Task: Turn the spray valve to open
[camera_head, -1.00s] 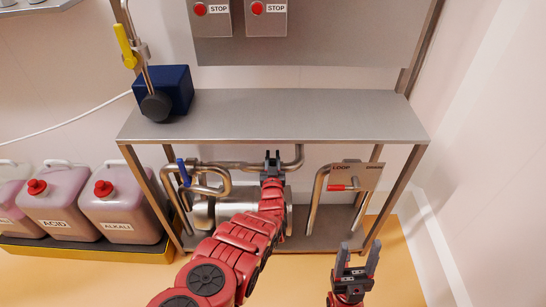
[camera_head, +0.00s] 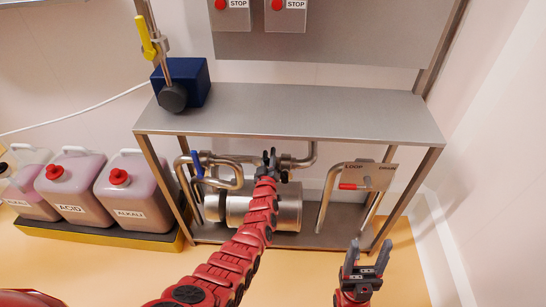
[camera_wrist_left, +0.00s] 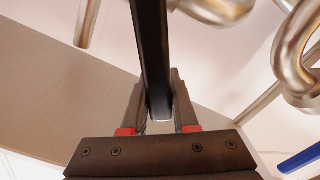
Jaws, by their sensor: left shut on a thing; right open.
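My left gripper (camera_head: 269,160) reaches under the steel shelf, in front of the horizontal pipe (camera_head: 300,162). In the left wrist view my left gripper (camera_wrist_left: 160,105) is shut on a black bar-shaped lever (camera_wrist_left: 151,45), which runs upward between its fingers. The lever is mostly hidden in the head view. No spray label is readable, so I cannot tell from a mark which valve this is. My right gripper (camera_head: 367,258) is open and empty, low over the floor at the right.
A blue valve handle (camera_head: 197,165) is on the left pipes. A red handle (camera_head: 354,186) is on the plate marked LOOP. A yellow handle (camera_head: 145,37) is at upper left. A steel cylinder (camera_head: 289,208) lies under the shelf (camera_head: 310,115). ACID (camera_head: 70,185) and ALKALI (camera_head: 132,190) jugs stand left.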

